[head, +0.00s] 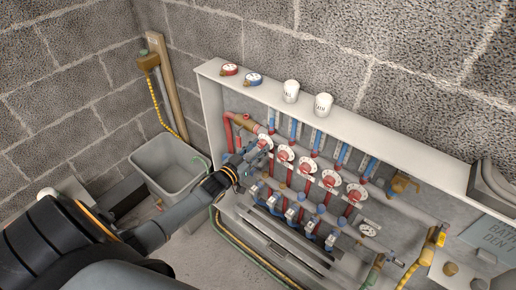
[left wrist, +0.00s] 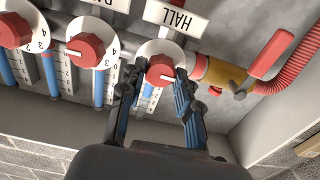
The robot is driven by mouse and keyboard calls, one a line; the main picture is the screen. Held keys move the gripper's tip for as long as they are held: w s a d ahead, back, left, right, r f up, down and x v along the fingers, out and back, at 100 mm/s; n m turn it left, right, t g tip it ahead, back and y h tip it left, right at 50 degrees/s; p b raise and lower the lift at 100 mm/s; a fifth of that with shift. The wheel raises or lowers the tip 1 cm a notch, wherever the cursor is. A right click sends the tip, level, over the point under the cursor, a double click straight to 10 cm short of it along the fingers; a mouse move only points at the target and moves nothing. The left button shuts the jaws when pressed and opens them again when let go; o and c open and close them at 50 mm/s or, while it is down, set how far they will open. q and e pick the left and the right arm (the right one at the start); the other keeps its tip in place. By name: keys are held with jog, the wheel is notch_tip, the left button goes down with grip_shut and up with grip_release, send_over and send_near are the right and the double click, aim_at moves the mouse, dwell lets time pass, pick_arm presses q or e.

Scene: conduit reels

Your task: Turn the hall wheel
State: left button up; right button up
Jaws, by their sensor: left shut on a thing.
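The hall wheel (left wrist: 160,70) is a red knob on a white numbered dial, below a white label reading HALL (left wrist: 177,17) in the left wrist view. In the head view the hall wheel (head: 265,142) is the leftmost red wheel of a row on the manifold. My left gripper (left wrist: 157,88) has one finger on each side of the red knob and is shut on it. In the head view my left gripper (head: 255,154) reaches in from the left, and its fingertips partly cover the wheel. My right gripper is in neither view.
Other red wheels (left wrist: 86,51) on numbered dials stand close beside it. A red lever (left wrist: 271,54) and a red corrugated hose (left wrist: 295,66) are on the other side. A grey bin (head: 167,165) stands left of the white cabinet (head: 213,105).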

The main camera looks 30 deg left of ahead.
pick_arm(q)
jog(key=shift+f, duration=0.1)
jog(key=o, duration=1.2)
jog(key=shift+c, duration=0.2)
jog(key=shift+s, duration=0.1)
jog(key=s+a, duration=0.1)
jog(key=s, duration=1)
jog(key=shift+s, duration=0.4)
